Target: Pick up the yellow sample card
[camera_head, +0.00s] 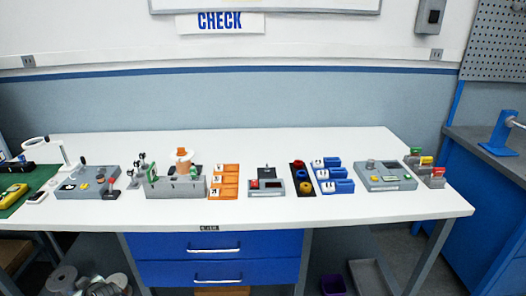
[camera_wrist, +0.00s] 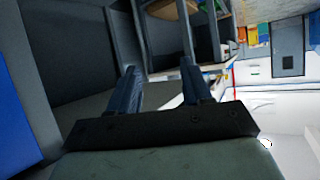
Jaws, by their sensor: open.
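A small grey rack (camera_head: 430,179) stands at the right end of the white bench in the head view. Small coloured pieces stand upright in it in a row. The middle one looks yellow and appears to be the yellow sample card (camera_head: 426,160); it is too small to make out well. A green piece stands behind it and a red piece in front of it. My gripper (camera_wrist: 161,78) shows only in the wrist view. Its two dark fingers are apart with nothing between them. I cannot make out the yellow card in the wrist view.
A grey control box (camera_head: 386,176) stands just left of the rack. Blue trays (camera_head: 333,178), orange trays (camera_head: 224,182) and other devices line the white bench (camera_head: 330,210). The bench's front strip is mostly clear. Blue drawers (camera_head: 215,247) hang below.

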